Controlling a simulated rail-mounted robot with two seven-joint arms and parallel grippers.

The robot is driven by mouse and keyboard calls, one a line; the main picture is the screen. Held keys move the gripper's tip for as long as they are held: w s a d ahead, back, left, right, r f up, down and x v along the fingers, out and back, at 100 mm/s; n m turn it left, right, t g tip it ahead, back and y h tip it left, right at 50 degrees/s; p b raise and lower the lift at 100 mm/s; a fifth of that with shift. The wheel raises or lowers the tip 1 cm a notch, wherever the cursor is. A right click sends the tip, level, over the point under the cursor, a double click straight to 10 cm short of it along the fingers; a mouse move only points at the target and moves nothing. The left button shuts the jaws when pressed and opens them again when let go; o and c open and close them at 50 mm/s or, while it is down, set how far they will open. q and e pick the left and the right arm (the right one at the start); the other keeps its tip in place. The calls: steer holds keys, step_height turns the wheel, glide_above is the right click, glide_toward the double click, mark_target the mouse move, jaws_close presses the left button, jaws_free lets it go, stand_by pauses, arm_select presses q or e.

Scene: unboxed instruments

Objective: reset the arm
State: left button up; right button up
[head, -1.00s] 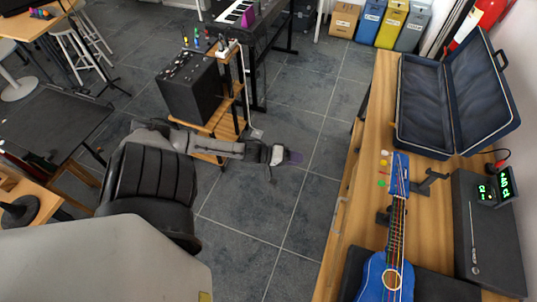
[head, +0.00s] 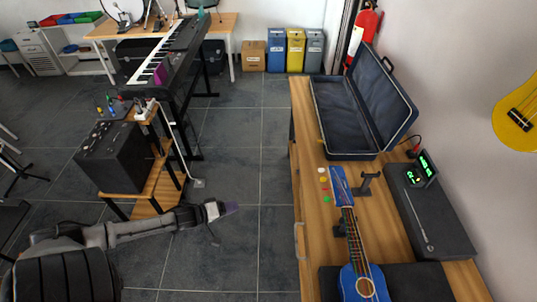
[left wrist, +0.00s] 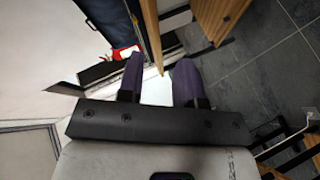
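My left arm reaches in from the lower left in the head view. Its gripper (head: 228,209) hangs over the bare tiled floor, left of the wooden workbench, touching nothing. In the left wrist view the two purple fingers of my left gripper (left wrist: 158,80) stand apart with nothing between them, so it is open. My right gripper does not show in either view.
On the workbench (head: 313,215) at the right lie a blue ukulele (head: 355,255), an open dark case (head: 345,130) and a black box (head: 430,220) with a lit tuner (head: 424,170). A black amplifier (head: 112,157) on a wooden stand and a keyboard (head: 170,52) are at the left. Floor between is clear.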

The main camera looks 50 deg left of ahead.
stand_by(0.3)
